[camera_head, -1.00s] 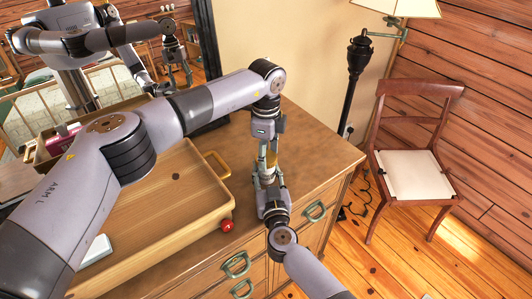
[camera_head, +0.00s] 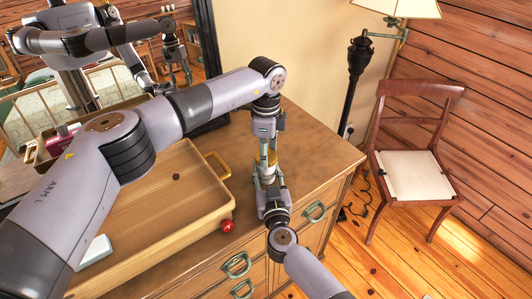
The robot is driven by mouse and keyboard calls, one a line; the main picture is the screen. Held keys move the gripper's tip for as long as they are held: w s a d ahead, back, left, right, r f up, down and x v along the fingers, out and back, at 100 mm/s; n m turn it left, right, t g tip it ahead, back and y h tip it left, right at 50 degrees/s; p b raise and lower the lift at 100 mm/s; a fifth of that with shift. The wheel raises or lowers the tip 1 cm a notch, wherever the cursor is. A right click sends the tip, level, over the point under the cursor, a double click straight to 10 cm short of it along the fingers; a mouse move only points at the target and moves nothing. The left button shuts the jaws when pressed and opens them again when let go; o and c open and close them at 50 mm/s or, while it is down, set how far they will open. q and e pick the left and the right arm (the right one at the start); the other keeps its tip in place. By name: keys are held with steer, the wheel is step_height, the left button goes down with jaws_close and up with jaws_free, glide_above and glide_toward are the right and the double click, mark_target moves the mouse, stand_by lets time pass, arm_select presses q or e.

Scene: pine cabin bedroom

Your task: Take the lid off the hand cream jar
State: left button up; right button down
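My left arm reaches across from the left and bends down at the dresser's right part, with its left gripper (camera_head: 265,151) pointing downward. My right arm comes up from the bottom right, and its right gripper (camera_head: 266,177) points away from me, just below the left one. The two grippers meet above the dresser top (camera_head: 315,158). A small amber and pale patch shows between their fingers. It may be the hand cream jar or its lid, but it is too small and covered to tell. The fingers' opening cannot be made out.
A wooden tray (camera_head: 213,213) with brass handles fills the dresser's middle, close left of the grippers. A red ball (camera_head: 227,226) is at its right corner. A white item (camera_head: 95,251) lies in it. A mirror stands behind. A chair (camera_head: 412,174) and lamp (camera_head: 355,85) are right.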

arm_select(q)
steer(key=shift+r, duration=0.85)
steer(key=shift+r, duration=2)
arm_select(e)
steer(key=c, duration=1)
jaws_free()
steer(key=shift+o, duration=0.2)
